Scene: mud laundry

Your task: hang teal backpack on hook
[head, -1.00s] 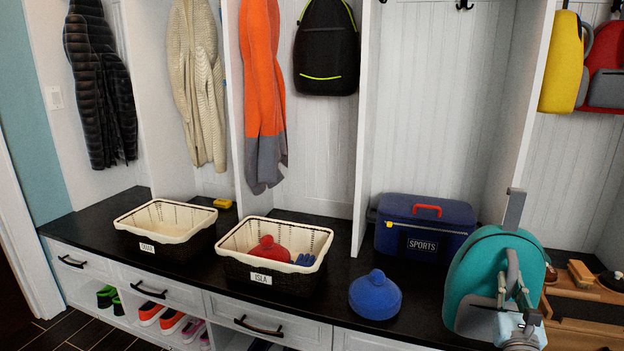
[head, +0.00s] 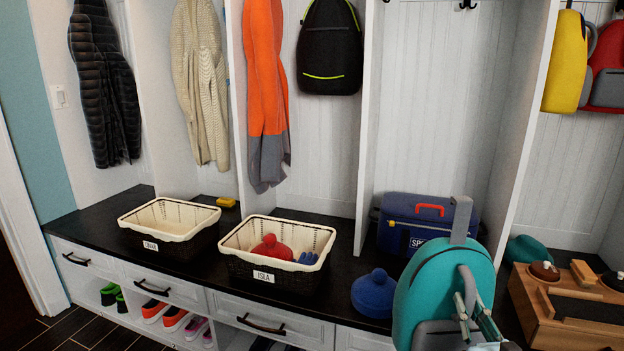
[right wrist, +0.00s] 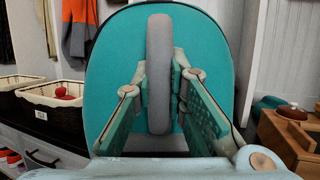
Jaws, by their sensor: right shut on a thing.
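The teal backpack (head: 440,290) hangs upright in front of the bench, at the lower right of the head view. Its grey top loop (head: 461,220) sticks up above it. My right gripper (head: 470,310) is shut on the backpack's grey strap; in the right wrist view the strap (right wrist: 159,75) stands between the fingers (right wrist: 160,85), with the teal bag body (right wrist: 115,70) behind it. Black hooks (head: 467,4) show at the top of the cubby above the blue sports bag, with nothing hanging there. My left gripper is out of view.
The blue sports bag (head: 400,222) and a blue knit hat (head: 374,294) are on the bench behind the backpack. White dividers (head: 365,120) bound the cubby. Two baskets (head: 170,217) stand left; a wooden box (head: 565,305) is right. The cubby wall is clear above the sports bag.

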